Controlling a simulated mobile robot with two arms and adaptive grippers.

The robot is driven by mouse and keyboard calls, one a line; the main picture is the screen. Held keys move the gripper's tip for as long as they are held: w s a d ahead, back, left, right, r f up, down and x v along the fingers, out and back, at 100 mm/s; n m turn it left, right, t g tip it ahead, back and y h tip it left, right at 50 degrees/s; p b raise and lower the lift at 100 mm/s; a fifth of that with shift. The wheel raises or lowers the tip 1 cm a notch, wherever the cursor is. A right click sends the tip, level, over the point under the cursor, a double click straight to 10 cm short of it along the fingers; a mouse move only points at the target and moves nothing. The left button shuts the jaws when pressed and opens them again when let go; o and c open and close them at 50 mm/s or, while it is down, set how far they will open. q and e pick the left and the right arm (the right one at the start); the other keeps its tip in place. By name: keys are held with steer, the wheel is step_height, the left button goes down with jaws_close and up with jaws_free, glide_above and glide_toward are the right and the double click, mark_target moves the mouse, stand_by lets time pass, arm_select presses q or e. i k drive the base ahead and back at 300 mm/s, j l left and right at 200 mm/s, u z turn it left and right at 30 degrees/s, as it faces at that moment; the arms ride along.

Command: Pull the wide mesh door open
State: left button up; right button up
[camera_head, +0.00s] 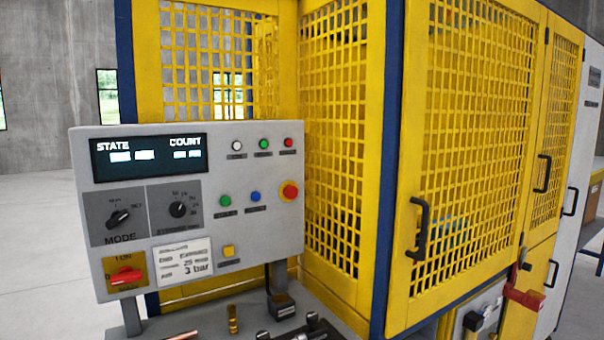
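The wide mesh door (475,110) is a yellow framed panel on the right-hand side of the machine enclosure. It looks shut, with its face in line with the frame around it. Blue shapes show dimly through the mesh behind the handle. Neither of my grippers can be made out in the head view, and nothing touches the handle.
A grey control panel (228,190) stands at left front, beside the enclosure's corner. A narrower mesh door (560,110) with its own black handle (542,173) adjoins the wide door on the right. A red part (525,297) juts out low at right. Open floor (35,240) lies at left.

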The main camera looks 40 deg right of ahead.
mark_target(403, 312)
steer(key=z, duration=2.45)
